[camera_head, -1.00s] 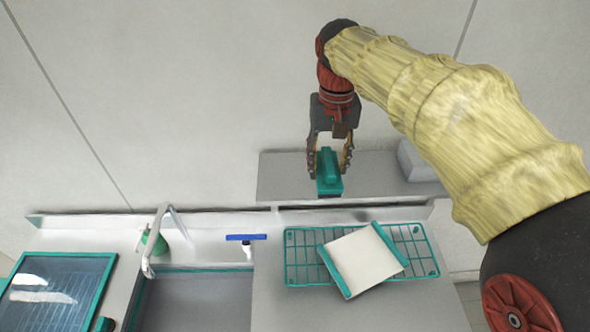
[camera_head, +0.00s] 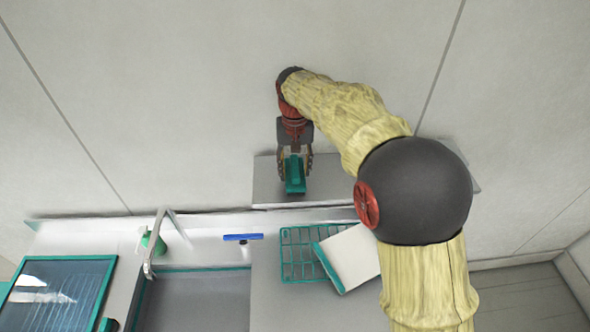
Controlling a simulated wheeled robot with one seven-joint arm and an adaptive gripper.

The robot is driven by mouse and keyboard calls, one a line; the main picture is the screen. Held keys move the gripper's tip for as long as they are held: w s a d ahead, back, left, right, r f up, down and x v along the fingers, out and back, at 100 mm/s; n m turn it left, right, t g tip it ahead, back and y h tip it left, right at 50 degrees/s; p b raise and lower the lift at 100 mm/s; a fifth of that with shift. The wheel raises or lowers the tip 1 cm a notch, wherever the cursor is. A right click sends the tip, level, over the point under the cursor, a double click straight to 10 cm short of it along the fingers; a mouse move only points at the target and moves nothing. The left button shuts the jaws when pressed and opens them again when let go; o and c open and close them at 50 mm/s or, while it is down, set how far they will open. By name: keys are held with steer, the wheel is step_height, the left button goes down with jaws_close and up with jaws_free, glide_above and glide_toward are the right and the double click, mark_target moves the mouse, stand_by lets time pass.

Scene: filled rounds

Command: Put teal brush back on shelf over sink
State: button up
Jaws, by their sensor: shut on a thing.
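The teal brush (camera_head: 295,175) is between the fingers of my gripper (camera_head: 295,165), which is shut on it. Brush and gripper are over the left part of the grey wall shelf (camera_head: 330,190). I cannot tell whether the brush touches the shelf surface. The sink (camera_head: 195,300) lies below and to the left in the picture, with its curved faucet (camera_head: 158,240) at its back left. My arm hides much of the right part of the shelf.
A teal wire rack (camera_head: 298,250) with a white, teal-edged board (camera_head: 350,258) stands on the counter below the shelf, partly behind my arm. A blue-handled thing (camera_head: 243,237) and a green bottle (camera_head: 155,243) stand behind the sink. A teal-framed panel (camera_head: 60,290) lies at left.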

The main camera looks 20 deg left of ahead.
steer(key=shift+f, duration=0.75)
steer(key=o, duration=1.1)
steer(key=shift+f, duration=0.15)
